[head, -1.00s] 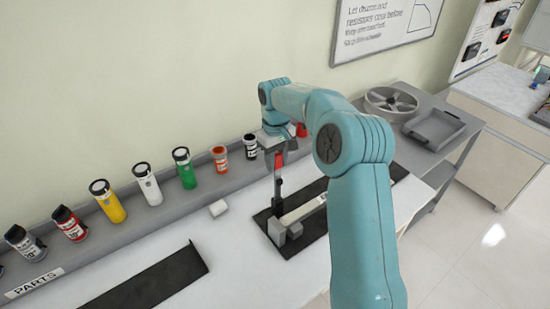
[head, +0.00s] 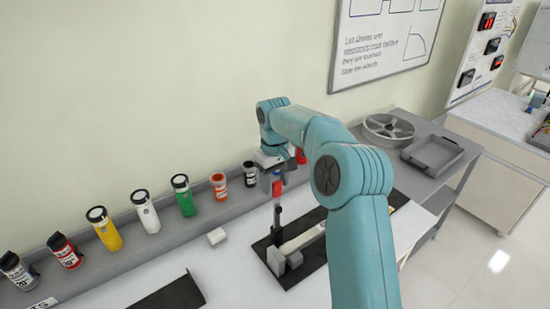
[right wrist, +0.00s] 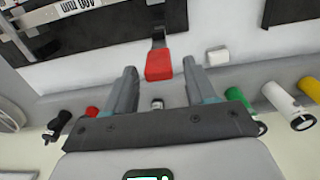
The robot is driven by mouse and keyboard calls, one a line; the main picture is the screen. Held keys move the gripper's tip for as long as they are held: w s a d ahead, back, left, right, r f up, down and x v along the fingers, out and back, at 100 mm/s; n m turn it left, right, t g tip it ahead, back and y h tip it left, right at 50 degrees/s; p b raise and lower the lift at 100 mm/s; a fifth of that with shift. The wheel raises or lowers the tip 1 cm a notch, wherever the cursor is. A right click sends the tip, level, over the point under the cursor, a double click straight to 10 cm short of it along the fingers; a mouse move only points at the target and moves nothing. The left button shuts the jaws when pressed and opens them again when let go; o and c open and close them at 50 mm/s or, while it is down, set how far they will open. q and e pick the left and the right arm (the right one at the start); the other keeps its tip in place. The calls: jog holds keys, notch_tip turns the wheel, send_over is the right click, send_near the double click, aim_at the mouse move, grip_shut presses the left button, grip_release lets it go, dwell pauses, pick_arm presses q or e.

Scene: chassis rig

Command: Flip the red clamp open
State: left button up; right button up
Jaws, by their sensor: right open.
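The red clamp handle (head: 277,195) tops a dark upright lever (head: 278,216) above a grey clamp block (head: 275,262) on a black plate (head: 310,262). My right gripper (head: 277,177) is at the handle's top end. In the right wrist view, the open fingers (right wrist: 160,73) have the red handle (right wrist: 158,65) between their tips, with a gap on each side. Neither finger visibly touches it. The clamp's base is partly cut off at the top of that view. My left gripper is not in view.
A row of bottles and cans, including a yellow one (head: 104,230) and a green one (head: 183,197), stands on the shelf behind. A small white block (head: 217,236) lies left of the clamp. A grey tray (head: 436,155) and a round spoked part (head: 388,130) sit on the right-hand bench.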

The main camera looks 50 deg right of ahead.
notch_tip(320, 180, up, 14)
dwell(0.5)
dwell(0.6)
